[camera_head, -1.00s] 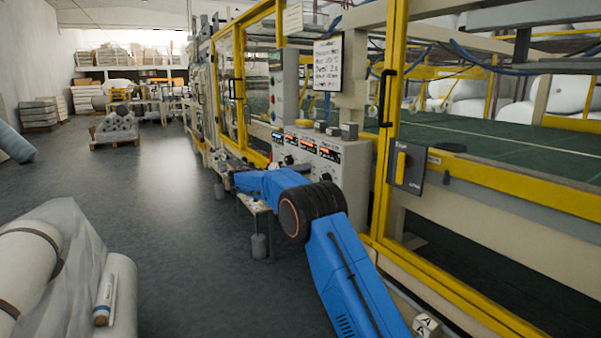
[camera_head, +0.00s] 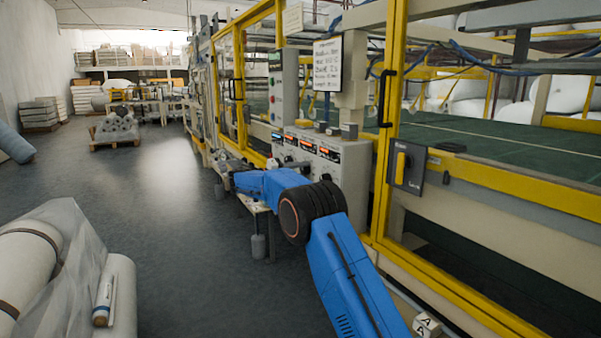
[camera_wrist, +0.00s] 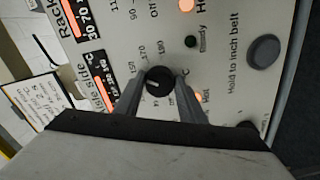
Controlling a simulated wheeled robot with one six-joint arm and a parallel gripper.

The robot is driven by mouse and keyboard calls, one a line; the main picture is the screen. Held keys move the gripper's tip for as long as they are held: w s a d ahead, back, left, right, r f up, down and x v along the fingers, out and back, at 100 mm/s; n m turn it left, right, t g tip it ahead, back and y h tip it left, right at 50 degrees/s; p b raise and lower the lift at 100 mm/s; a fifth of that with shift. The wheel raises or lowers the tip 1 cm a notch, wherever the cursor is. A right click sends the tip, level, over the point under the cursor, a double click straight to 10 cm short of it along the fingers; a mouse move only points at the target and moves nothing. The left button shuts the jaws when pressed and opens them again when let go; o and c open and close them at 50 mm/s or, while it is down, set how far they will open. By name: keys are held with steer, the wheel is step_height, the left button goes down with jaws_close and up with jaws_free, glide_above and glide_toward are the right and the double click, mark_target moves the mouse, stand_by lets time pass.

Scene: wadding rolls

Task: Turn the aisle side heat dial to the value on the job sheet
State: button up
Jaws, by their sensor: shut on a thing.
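The heat dial (camera_wrist: 154,86) is a round black knob with a pale pointer mark, on a cream panel in the wrist view. Printed numbers, among them 150, 170 and 180, curve around it. A label partly reading "side" stands beside an orange-lit display (camera_wrist: 98,82). My gripper (camera_wrist: 160,78) is shut on the dial, one finger on each side. The fingers hide part of the scale. The job sheet (camera_head: 327,65) hangs above the panel in the head view; its handwriting is too small to read surely. In the head view my gripper is hard to make out beyond the blue arm.
The control panel (camera_head: 325,158) carries several displays and knobs. A grey button (camera_wrist: 263,51) marked "Hold to inch belt" sits right of the dial. The yellow machine frame (camera_head: 383,150) stands close to my arm.

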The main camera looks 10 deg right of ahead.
steer(key=shift+a, duration=0.1)
steer(key=o, duration=1)
steer(key=shift+o, duration=0.2)
steer(key=v, duration=1.7)
steer(key=shift+a, duration=0.15)
